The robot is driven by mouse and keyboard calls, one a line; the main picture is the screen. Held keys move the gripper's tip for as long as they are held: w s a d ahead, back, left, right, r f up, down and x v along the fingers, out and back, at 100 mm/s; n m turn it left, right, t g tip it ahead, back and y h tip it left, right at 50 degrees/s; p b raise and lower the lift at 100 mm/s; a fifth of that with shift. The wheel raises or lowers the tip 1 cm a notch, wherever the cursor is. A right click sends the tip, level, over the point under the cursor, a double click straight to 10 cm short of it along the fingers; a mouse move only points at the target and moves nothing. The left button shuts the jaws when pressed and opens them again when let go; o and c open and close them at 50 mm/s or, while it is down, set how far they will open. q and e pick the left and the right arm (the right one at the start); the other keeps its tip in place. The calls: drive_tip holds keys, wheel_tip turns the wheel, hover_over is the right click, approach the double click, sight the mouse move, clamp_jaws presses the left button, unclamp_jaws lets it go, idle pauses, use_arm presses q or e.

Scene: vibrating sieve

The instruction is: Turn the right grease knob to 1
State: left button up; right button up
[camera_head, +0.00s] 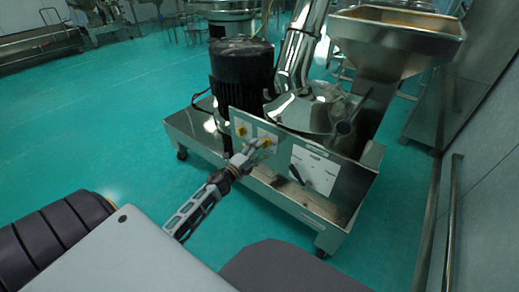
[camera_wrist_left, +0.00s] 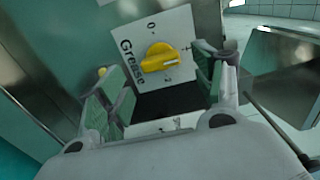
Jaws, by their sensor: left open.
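The right grease knob (camera_head: 265,141) is yellow and sits on a light plate on the machine's front panel. In the left wrist view the yellow knob (camera_wrist_left: 160,57) stands on a white plate marked "Grease", with a 0 above it and more marks to its right and below. Its handle lies nearly level in that view, with its right end toward the right-hand mark. My left gripper (camera_head: 258,150) is open in front of the knob. In the wrist view its green-padded fingers stand on either side of the knob, apart from it. My right gripper is not in view.
A second yellow knob (camera_head: 241,130) sits just left on the same panel. A white plate with a dark lever (camera_head: 313,172) is to the right. A black motor (camera_head: 241,72) and steel hopper (camera_head: 395,38) rise above the base. The green floor at left is clear.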

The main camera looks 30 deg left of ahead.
use_arm(q)
drive_tip(key=s, duration=0.8)
drive_tip(key=shift+a, duration=0.3)
drive_tip(key=shift+w, duration=0.1)
idle(0.6)
